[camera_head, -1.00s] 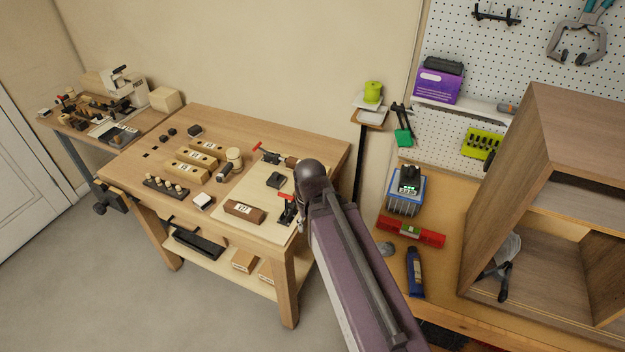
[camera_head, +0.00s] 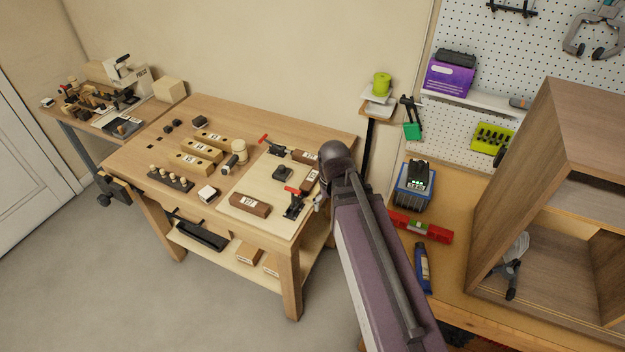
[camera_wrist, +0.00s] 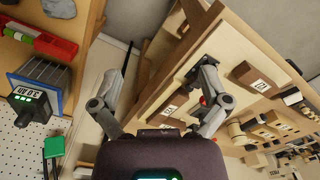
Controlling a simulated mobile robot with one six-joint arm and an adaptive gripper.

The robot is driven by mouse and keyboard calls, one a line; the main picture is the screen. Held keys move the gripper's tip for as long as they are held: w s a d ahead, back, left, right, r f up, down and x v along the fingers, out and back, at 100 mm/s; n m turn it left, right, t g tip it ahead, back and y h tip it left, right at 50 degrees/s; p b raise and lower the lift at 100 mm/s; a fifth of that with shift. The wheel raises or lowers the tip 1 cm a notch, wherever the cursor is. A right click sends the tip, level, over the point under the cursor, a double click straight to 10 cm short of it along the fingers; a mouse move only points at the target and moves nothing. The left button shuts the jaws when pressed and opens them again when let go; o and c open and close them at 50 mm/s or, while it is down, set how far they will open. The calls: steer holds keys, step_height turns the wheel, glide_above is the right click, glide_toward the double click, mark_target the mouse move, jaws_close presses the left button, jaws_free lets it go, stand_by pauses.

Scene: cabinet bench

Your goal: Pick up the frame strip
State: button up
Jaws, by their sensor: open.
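Several dark brown strips with white labels lie on the pale board (camera_head: 262,182) of the wooden bench: a front one (camera_head: 249,205), one at the right edge (camera_head: 310,180) and one at the back (camera_head: 305,157). I cannot tell which is the frame strip. In the wrist view, one labelled strip (camera_wrist: 250,76) lies on the board right of my gripper (camera_wrist: 158,73), and another (camera_wrist: 172,106) shows nearer, partly behind the right finger. My gripper is open, its fingers spread, with nothing between them. In the head view my arm hides most of it.
Red-handled clamps (camera_head: 295,203) stand on the board close to the strips. Tan blocks (camera_head: 195,160) and a peg rack (camera_head: 170,179) lie on the bench's left.

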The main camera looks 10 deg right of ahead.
steer(key=w+m, duration=0.6)
steer(key=w, duration=2.1)
steer(key=shift+f+m, duration=0.2)
steer(key=shift+m, duration=0.1)
steer(key=shift+d+f+b, duration=0.1)
steer(key=shift+f+b, duration=0.1)
steer(key=shift+b, duration=0.1)
steer(key=b, duration=0.8)
glide_above(313, 176)
steer(key=f, duration=0.8)
steer(key=shift+w+f, duration=0.15)
steer(key=shift+w, duration=0.05)
steer(key=shift+s+f+b, duration=0.1)
steer(key=shift+f+b, duration=2.5)
steer(key=shift+b, duration=0.2)
steer(key=shift+c, duration=0.2)
steer(key=c, duration=1.3)
